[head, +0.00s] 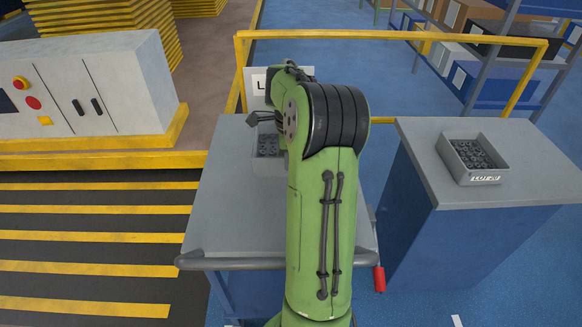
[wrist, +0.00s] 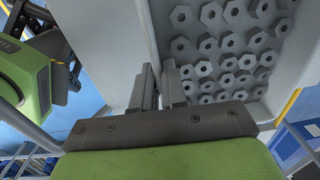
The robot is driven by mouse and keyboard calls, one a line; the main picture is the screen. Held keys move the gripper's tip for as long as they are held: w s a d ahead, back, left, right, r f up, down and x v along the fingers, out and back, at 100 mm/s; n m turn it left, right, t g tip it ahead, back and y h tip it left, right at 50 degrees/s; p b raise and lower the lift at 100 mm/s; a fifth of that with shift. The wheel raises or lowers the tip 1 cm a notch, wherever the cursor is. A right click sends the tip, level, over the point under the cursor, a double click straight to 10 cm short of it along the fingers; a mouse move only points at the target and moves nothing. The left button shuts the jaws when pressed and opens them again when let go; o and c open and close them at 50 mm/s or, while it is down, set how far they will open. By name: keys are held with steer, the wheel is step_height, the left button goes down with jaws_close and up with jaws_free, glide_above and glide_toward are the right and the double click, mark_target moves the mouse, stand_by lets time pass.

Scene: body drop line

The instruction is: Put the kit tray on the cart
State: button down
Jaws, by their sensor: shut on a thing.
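The kit tray is a grey open box of dark nuts. In the head view the tray (head: 265,167) shows over the grey top of the cart (head: 228,215), partly hidden behind my green arm. I cannot tell whether it touches the top. In the wrist view my gripper (wrist: 166,88) is shut on a side wall of the tray (wrist: 147,30), with rows of hex nuts to the right of the fingers. In the head view my gripper is mostly hidden by the arm.
A second grey tray (head: 476,178) with nuts and a lettered front stands on a blue-sided table (head: 420,165) at the right. A yellow rail (head: 390,35) runs behind the cart. A grey control cabinet (head: 130,85) stands at the left, above a striped floor.

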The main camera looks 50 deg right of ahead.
step_height(320, 180, down, 8)
steer(key=shift+w+a+f+b, duration=0.1)
steer(key=shift+a+f+b, duration=0.05)
steer(key=shift+b, duration=0.7)
steer(key=shift+f, duration=0.1)
steer(key=c, duration=1.2)
jaws_free()
